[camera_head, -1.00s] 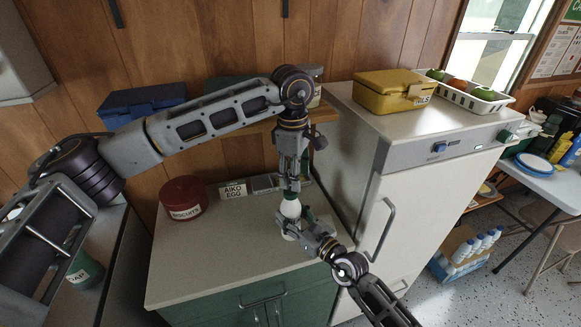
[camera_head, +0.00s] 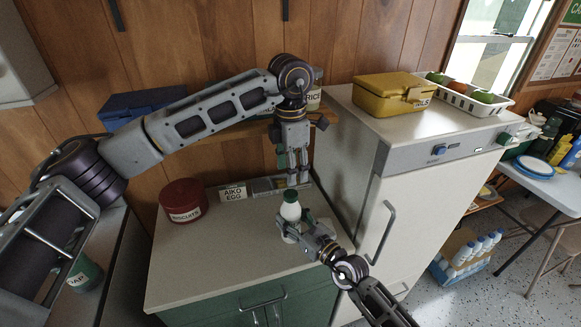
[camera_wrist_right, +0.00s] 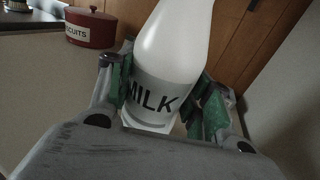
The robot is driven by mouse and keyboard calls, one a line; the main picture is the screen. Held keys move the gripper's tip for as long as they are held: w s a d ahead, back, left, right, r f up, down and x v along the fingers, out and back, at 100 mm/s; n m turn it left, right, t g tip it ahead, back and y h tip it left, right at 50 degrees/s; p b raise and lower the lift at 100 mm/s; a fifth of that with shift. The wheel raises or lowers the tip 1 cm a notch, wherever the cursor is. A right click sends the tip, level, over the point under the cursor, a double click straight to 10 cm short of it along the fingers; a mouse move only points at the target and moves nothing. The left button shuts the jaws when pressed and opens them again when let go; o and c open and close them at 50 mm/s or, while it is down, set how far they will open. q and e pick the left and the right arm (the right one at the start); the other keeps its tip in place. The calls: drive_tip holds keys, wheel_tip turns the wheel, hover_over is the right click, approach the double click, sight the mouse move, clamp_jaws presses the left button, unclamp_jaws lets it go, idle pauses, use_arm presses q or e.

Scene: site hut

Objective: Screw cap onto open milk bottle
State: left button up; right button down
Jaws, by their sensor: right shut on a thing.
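A white milk bottle (camera_head: 290,213) stands upright over the counter, with a dark green cap (camera_head: 290,197) on its top. My right gripper (camera_head: 292,226) is shut around the bottle's body from the front right. In the right wrist view, the bottle (camera_wrist_right: 172,55) with its MILK label is between the green-padded fingers, and its top is out of the picture. My left gripper (camera_head: 296,180) points down just above the cap. Its fingers are apart and look empty, with a small gap to the cap.
The counter (camera_head: 225,255) is clear in front and to the left. A wooden shelf is behind my left arm.

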sight(291, 193)
use_arm(q)
drive_tip(key=shift+a+n, duration=0.2)
drive_tip(key=shift+n, duration=1.6)
drive_tip(key=shift+f, duration=0.15)
drive_tip(key=shift+f, duration=3.9)
drive_tip(key=c, duration=1.1)
drive_tip(key=o, duration=1.2)
drive_tip(key=shift+o, duration=0.2)
drive_tip(key=shift+r, duration=0.15)
